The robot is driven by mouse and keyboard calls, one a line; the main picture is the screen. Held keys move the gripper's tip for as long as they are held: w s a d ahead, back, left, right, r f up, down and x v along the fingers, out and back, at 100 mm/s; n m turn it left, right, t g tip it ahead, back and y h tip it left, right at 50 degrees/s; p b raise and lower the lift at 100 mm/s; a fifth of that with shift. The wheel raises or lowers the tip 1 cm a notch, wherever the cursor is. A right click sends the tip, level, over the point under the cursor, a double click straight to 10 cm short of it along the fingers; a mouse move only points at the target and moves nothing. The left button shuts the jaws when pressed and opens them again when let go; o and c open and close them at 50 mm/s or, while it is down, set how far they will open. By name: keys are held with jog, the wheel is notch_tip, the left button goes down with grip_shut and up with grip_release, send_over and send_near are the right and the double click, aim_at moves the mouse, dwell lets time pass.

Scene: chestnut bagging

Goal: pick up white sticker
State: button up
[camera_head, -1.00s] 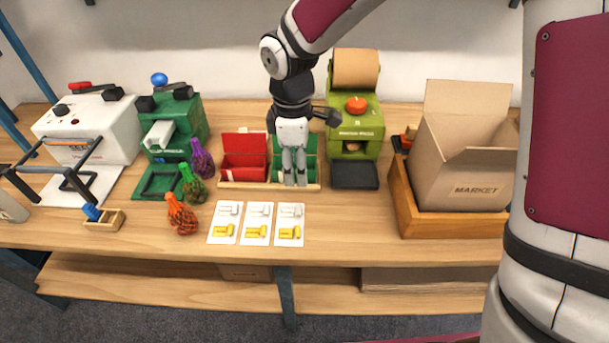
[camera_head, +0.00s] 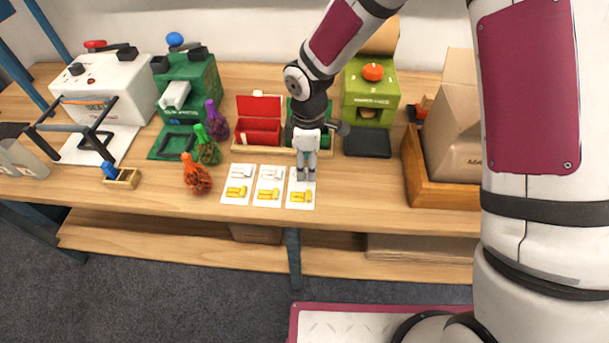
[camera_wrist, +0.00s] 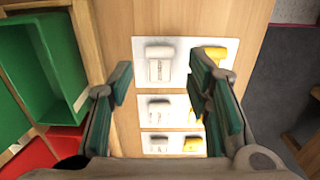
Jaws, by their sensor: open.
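Three pale cards lie in a row on the table, each with a white sticker at its far end and a yellow one at its near end. The right card (camera_head: 298,204) is partly behind my gripper (camera_head: 306,177), which hides its white sticker in the head view. In the wrist view, that card's white sticker (camera_wrist: 160,64) shows between the parted fingers of my gripper (camera_wrist: 161,80), near their tips. Nothing is held. The white stickers of the middle card (camera_head: 272,174) and left card (camera_head: 242,170) are in plain view. Whether the fingertips touch the card, I cannot tell.
Behind the cards are a red box (camera_head: 258,130) and a green box (camera_wrist: 45,65). Orange, green and purple net bags (camera_head: 197,176) stand left. A green machine (camera_head: 369,95) and a wooden tray (camera_head: 415,170) with a carton are right. Table right of the cards is clear.

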aim_at(307, 170)
notch_tip(307, 170, down, 3)
jog(key=shift+f, duration=0.15)
jog(key=c, duration=0.8)
jog(key=shift+o, duration=0.2)
